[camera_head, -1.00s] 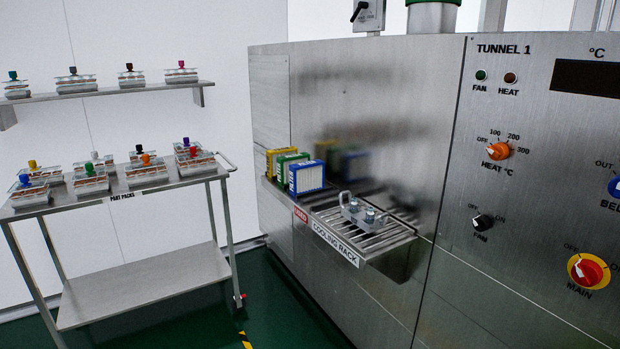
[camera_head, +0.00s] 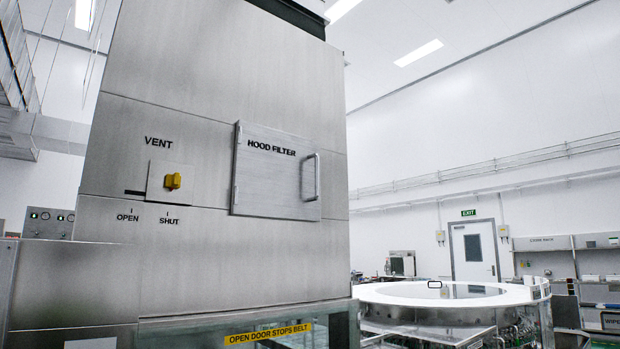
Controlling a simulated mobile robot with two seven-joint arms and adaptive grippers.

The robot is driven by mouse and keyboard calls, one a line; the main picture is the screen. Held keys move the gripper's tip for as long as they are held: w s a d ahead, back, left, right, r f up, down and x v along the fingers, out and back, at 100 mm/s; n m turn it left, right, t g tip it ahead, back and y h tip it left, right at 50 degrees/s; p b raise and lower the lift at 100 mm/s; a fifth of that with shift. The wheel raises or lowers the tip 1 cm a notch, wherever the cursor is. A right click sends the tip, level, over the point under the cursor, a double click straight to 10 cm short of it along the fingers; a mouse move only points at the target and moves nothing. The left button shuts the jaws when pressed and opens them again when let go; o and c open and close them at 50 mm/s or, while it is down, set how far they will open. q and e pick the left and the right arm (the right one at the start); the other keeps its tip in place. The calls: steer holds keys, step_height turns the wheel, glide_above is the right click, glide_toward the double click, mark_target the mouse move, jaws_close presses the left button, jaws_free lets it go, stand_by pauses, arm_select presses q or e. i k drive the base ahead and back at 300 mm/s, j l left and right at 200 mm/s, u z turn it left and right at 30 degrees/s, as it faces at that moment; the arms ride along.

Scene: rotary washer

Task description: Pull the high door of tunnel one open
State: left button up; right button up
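A square metal door (camera_head: 272,180) lettered "HOOD FILTER" is set high in the front of a tall steel housing (camera_head: 225,75). It looks shut. A vertical bar handle (camera_head: 316,177) is on its right side, and hinges show along its left edge. No "Tunnel 1" lettering shows in this view. Neither of my grippers is in view.
A yellow vent knob (camera_head: 173,181) on a slider sits left of the door, above "OPEN" and "SHUT" marks. A yellow label (camera_head: 268,334) below reads "OPEN DOOR STOPS BELT". A large round white-topped machine (camera_head: 450,293) stands at the right, with an exit door (camera_head: 474,252) behind.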

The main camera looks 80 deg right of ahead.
mark_target(276, 176)
steer(key=k+z, duration=0.1)
steer(key=z, duration=2.45)
steer(key=i+l+u, duration=0.15)
steer(key=l, duration=0.2)
steer(key=i+l+u, duration=0.1)
steer(key=l, duration=0.3)
steer(key=i+l+u, duration=0.15)
steer(key=l, duration=0.25)
steer(key=i+l+u, duration=0.1)
steer(key=l, duration=0.35)
steer(key=i, duration=0.1)
